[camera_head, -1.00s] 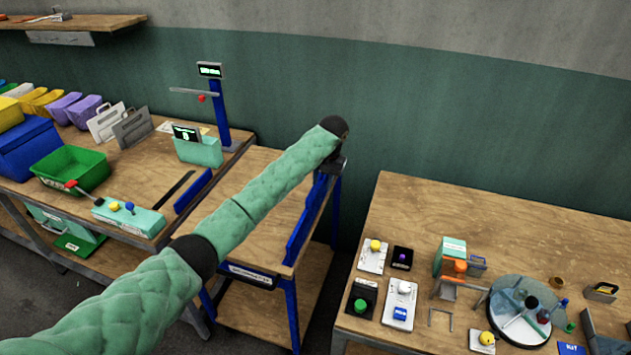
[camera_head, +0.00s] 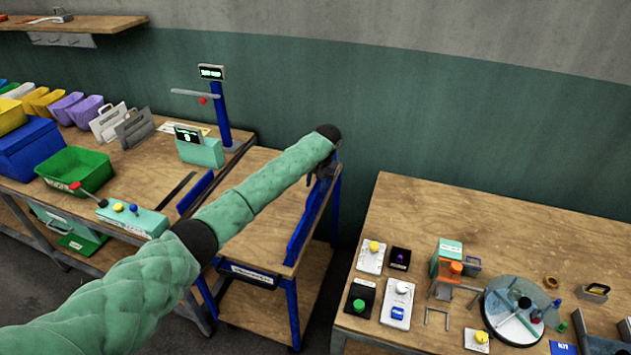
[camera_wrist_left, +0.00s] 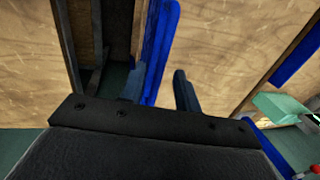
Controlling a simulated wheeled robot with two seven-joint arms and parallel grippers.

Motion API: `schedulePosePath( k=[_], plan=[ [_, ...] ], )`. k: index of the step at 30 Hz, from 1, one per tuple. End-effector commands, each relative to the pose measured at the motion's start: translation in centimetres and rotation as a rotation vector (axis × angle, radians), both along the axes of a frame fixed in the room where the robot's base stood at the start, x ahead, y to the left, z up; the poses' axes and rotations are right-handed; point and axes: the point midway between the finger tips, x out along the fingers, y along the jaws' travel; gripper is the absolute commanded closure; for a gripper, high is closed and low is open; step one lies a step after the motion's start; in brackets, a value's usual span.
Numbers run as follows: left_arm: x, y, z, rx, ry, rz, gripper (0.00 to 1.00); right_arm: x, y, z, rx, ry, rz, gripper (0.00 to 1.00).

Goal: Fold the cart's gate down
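The cart (camera_head: 262,170) stands between two benches, with a wooden top and blue legs. A long blue panel (camera_head: 308,222), which looks like its gate, stands upright along the right edge of the top. My left gripper (camera_head: 323,172) is at the far end of this panel, partly hidden by my green-sleeved arm. In the left wrist view, its fingers (camera_wrist_left: 160,90) are apart, and the blue panel (camera_wrist_left: 162,40) runs between them, closer to the left finger. Contact cannot be told. My right gripper is not in view.
Left of the cart is a bench (camera_head: 140,165) with a green bin (camera_head: 75,170) and a blue post (camera_head: 222,118). At right, a bench (camera_head: 470,205) holds small devices and a round glass turntable (camera_head: 513,310). A gap separates the cart from the right bench. The wall is behind.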

Motion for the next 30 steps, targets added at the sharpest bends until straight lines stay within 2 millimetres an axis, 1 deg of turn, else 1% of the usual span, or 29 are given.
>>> schedulePosePath(
  k=[3,11,14,16,17,25,30],
  plan=[
    [0.00,0.09,-0.40,0.000,0.001,0.000,0.67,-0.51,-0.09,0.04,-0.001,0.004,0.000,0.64],
    [0.01,0.11,-0.55,0.000,0.000,0.000,0.67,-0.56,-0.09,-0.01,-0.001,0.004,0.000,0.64],
    [0.01,0.11,-0.53,0.000,0.000,0.000,0.85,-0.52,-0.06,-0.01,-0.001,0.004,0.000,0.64],
    [0.01,0.10,-0.52,0.000,0.000,0.000,0.99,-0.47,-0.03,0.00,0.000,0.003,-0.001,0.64],
    [0.01,0.10,-0.52,0.000,0.000,0.000,1.00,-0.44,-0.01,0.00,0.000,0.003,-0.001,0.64],
    [0.04,0.20,-0.50,-0.005,0.002,0.000,1.00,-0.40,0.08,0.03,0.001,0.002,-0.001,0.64],
    [0.26,0.90,-0.48,-0.045,0.014,0.002,1.00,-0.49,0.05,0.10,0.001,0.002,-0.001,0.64]
  ],
)
